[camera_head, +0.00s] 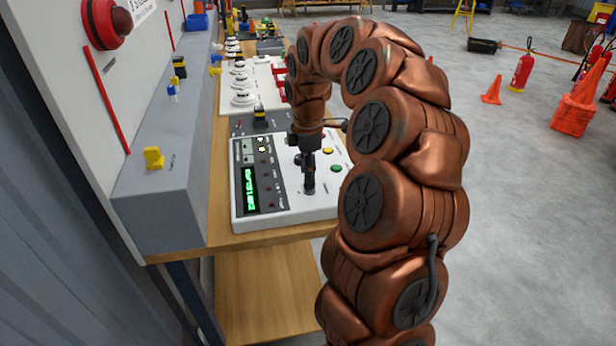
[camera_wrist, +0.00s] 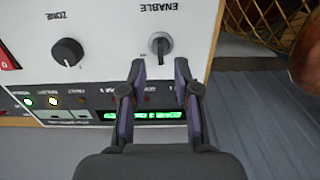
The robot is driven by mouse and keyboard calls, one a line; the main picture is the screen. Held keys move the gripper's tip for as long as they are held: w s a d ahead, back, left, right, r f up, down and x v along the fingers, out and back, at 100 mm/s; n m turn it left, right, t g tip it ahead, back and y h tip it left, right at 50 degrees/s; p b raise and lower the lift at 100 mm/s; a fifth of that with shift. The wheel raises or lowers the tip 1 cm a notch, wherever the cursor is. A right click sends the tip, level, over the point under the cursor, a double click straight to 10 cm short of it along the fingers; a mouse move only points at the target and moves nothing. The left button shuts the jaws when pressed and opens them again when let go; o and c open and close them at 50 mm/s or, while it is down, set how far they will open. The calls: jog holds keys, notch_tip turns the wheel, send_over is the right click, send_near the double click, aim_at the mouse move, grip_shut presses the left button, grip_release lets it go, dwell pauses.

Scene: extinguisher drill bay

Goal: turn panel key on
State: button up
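A white control panel (camera_head: 312,209) with a dark strip and a green-lit display (camera_head: 249,188) lies on the wooden bench. In the wrist view, the panel key (camera_wrist: 160,44), a grey knob-like switch labelled ENABLE, sits on the white face (camera_wrist: 111,35) just beyond my fingertips. My gripper (camera_wrist: 160,72) is open, its two fingers apart with nothing between them, roughly in line with the key. In the head view my gripper (camera_head: 309,188) points down over the panel and hides the key there. Whether the fingers touch the panel cannot be told.
A black ZONE knob (camera_wrist: 67,52) is left of the key in the wrist view. Yellow (camera_head: 328,151) and green (camera_head: 336,168) buttons are on the panel. A grey box (camera_head: 165,190) with small valves runs along the left. The floor at right holds cones (camera_head: 492,90) and extinguishers.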

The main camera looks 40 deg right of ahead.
aim_at(310, 187)
jog(key=shift+f, duration=1.6)
grip_shut()
